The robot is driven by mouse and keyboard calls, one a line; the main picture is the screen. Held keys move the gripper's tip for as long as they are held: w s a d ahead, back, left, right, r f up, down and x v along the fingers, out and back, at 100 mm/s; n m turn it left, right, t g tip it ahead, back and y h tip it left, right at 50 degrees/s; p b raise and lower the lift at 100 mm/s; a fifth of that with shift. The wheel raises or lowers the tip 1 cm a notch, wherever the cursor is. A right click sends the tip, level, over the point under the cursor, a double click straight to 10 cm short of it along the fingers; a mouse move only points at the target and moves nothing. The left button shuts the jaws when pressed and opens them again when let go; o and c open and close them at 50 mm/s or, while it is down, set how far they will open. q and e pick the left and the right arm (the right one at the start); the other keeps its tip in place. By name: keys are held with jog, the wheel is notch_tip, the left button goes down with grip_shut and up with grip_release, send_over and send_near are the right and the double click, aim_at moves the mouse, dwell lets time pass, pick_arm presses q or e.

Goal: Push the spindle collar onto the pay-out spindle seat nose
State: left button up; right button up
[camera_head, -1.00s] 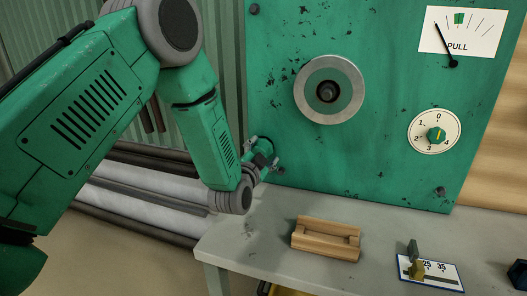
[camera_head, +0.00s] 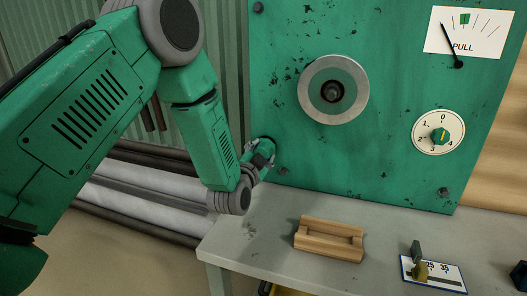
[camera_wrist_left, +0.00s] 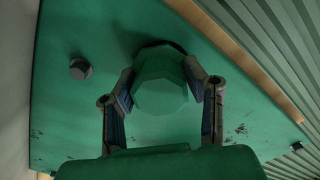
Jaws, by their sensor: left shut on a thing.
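My left gripper (camera_head: 262,155) is at the lower left of the green panel, low above the bench. In the left wrist view its two fingers (camera_wrist_left: 166,88) are shut on a green faceted piece (camera_wrist_left: 160,92), which I take to be the spindle collar. The piece is right in front of the panel, with a dark round edge behind its far side. Whether it touches or sits on a nose is hidden. A grey-rimmed disc with a dark central hub (camera_head: 333,91) is on the panel, up and right of the gripper. My right gripper is not in view.
A wooden block (camera_head: 329,239) and a small numbered plate (camera_head: 433,273) lie on the grey bench (camera_head: 260,222). The panel (camera_head: 380,150) carries a dial (camera_head: 438,132) and a PULL gauge (camera_head: 466,33). Pipes (camera_head: 130,205) lie left of the bench. A bolt (camera_wrist_left: 80,69) stands out near the gripper.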

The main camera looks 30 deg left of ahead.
pick_arm(q)
jog(key=shift+s+d, duration=0.1)
jog(key=shift+s, duration=0.15)
jog(key=shift+p+v, duration=0.35)
jog(key=shift+v, duration=1.15)
jog(key=v, duration=0.6)
jog(key=shift+o, duration=0.3)
jog(key=shift+s, duration=0.15)
